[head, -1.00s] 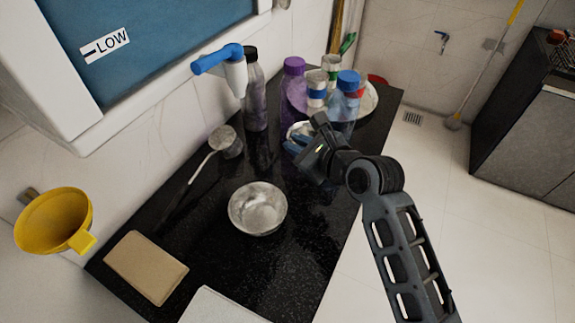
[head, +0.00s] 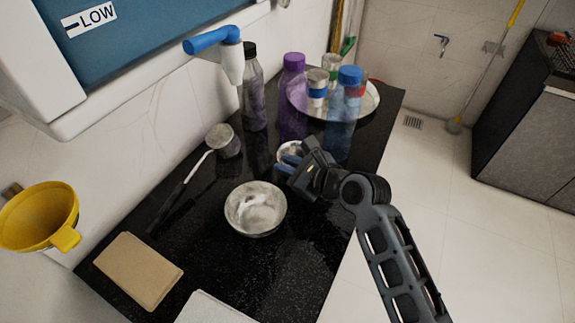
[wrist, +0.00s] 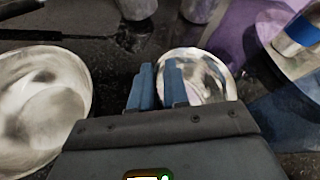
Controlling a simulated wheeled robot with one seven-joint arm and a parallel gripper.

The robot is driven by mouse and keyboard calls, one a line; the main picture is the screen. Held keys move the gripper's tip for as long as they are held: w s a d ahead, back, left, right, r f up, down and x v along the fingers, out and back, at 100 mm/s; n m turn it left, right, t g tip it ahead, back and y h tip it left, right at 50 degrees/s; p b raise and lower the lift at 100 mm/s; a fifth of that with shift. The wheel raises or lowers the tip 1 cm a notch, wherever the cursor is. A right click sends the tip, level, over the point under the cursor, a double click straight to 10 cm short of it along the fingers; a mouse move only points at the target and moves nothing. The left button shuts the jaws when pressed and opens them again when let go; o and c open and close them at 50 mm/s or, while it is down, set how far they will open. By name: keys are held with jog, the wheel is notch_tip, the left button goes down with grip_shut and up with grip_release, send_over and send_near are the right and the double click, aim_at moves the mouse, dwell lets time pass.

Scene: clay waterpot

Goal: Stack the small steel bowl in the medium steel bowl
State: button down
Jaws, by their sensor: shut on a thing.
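The small steel bowl (head: 291,150) is held at its rim by my gripper (head: 284,163), behind and right of the medium bowl in the head view. In the wrist view the small bowl (wrist: 208,75) shows beyond the blue fingers (wrist: 160,78), which are shut on its near rim. The medium steel bowl (head: 255,207) stands upright and open on the black counter. It also shows at the left of the wrist view (wrist: 40,105). The two bowls are apart. I cannot tell exactly how high the small bowl is above the counter.
A ladle (head: 222,142) lies left of the bowls. A dark bottle (head: 253,95), a purple bottle (head: 292,100) and a blue-capped bottle (head: 342,125) stand behind, near a round tray (head: 371,106) with cans. A tan board (head: 138,270) lies front left. Black counter (head: 215,262) before the medium bowl is clear.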

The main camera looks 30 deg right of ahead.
jog(key=c, duration=1.1)
grip_release()
jog(key=shift+d, duration=0.1)
jog(key=v, duration=1.2)
